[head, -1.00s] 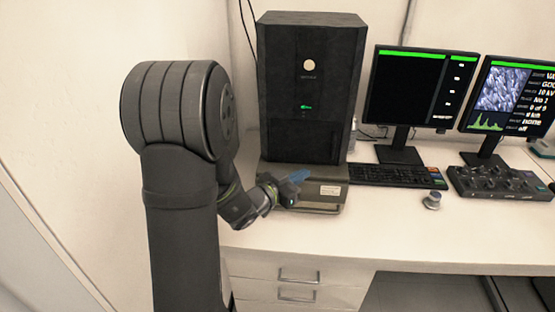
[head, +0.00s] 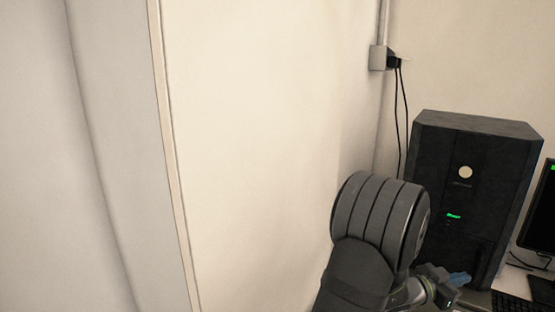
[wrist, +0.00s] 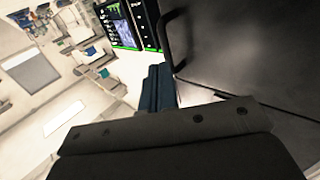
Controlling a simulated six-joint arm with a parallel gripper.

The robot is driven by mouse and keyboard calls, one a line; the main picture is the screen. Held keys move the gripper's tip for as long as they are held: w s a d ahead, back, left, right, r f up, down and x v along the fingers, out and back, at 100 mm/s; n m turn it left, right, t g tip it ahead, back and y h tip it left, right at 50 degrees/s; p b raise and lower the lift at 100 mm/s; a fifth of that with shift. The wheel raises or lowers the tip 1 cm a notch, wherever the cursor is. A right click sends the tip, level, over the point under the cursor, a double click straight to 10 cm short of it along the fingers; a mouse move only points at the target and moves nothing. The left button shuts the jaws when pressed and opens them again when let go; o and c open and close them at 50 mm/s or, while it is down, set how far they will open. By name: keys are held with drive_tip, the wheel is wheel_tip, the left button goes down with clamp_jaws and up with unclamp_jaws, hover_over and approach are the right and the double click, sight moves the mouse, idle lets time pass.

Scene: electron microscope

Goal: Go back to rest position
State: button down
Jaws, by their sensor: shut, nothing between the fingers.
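My gripper (head: 460,278) is in the lower right of the head view, with blue fingers in front of the lower part of the black microscope (head: 472,185). In the wrist view my gripper's fingers (wrist: 158,88) are together and hold nothing. The microscope's dark side with a curved handle fills the right of the wrist view (wrist: 240,50). A gap or contact between the fingers and the microscope cannot be told.
A monitor (head: 543,215) stands right of the microscope, with a keyboard (head: 512,303) below it. A pale wall (head: 250,150) fills the left. Cables hang from a wall socket (head: 380,58). The wrist view shows lit monitors (wrist: 128,25) and the room, tilted.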

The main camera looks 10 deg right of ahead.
sight(478, 272)
drive_tip(key=shift+w+d, duration=0.2)
drive_tip(key=shift+d, duration=0.7)
drive_tip(key=shift+w+d, duration=0.15)
drive_tip(key=shift+d, duration=0.7)
drive_tip(key=shift+a, duration=0.1)
drive_tip(key=s+a, duration=0.2)
drive_tip(key=a, duration=0.8)
